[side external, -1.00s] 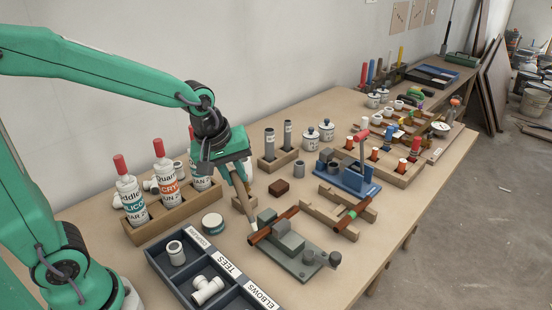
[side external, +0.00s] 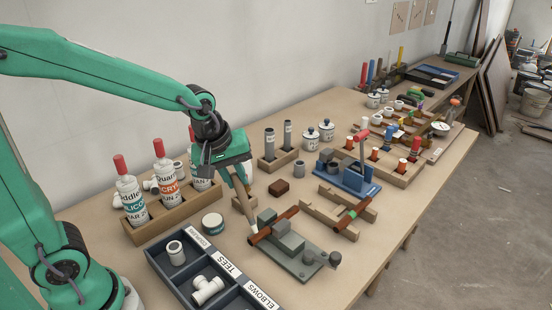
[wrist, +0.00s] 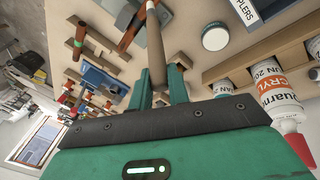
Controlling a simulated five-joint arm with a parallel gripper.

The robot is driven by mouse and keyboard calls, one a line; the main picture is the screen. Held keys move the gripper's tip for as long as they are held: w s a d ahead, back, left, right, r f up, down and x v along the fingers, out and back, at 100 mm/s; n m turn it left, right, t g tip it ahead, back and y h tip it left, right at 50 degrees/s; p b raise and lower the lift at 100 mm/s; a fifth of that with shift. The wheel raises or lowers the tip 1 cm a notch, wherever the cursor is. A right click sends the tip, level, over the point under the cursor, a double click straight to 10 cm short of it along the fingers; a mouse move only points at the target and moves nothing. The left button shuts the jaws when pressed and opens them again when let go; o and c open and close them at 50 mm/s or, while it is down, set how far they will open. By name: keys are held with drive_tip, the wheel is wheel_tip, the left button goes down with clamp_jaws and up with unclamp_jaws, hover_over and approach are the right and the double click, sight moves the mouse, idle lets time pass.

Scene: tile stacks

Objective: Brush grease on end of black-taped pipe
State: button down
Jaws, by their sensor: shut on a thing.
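My gripper (side external: 238,180) is shut on a brush (side external: 243,205) with a pale wooden handle, which points down and slightly right. The brush also shows in the wrist view (wrist: 155,50), between the green fingers (wrist: 158,88). Its pale tip is at the near left end of a red-brown pipe (side external: 262,234); I cannot tell whether they touch. That pipe lies in a grey clamp fixture (side external: 290,244). Another red-brown pipe (side external: 339,224) with a green band rests on wooden supports. I cannot make out black tape on either. A round tin (side external: 212,223) stands left of the brush.
A dark compartment tray (side external: 189,287) with white fittings is in front. A wooden rack (side external: 170,219) of sealant bottles stands at the left. A blue fixture (side external: 345,181) and a small brown block (side external: 278,188) lie behind the clamp. Bare table lies between them.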

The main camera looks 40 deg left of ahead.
drive_tip(key=shift+f, duration=0.4)
idle(0.4)
drive_tip(key=shift+w, duration=0.5)
drive_tip(key=shift+s, duration=0.45)
idle(0.4)
drive_tip(key=shift+s, duration=0.55)
drive_tip(key=shift+w, duration=1)
